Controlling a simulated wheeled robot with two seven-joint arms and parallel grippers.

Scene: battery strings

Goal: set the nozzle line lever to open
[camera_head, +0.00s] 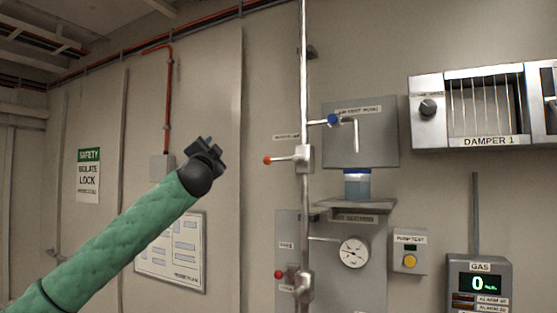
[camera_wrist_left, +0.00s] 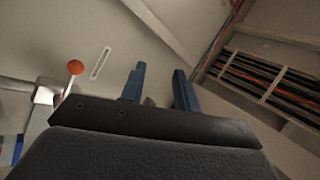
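A lever with an orange ball end (camera_head: 268,160) sticks out to the left from a silver valve body (camera_head: 304,158) on the vertical pipe. A small label is above it, too small to read surely; I take this as the nozzle line lever. My left gripper (camera_head: 208,143) is in the air to the left of the ball, apart from it. In the left wrist view, the gripper (camera_wrist_left: 158,76) has its two blue fingers spread with nothing between them. The orange ball (camera_wrist_left: 75,67) shows left of the fingers there. My right gripper is not in view.
A second lever with a red ball (camera_head: 279,274) is lower on the pipe (camera_head: 303,60). A blue-knobbed tap (camera_head: 333,120) is to the right, above a container of blue liquid (camera_head: 357,186) on a shelf. A gauge (camera_head: 354,252) is below.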

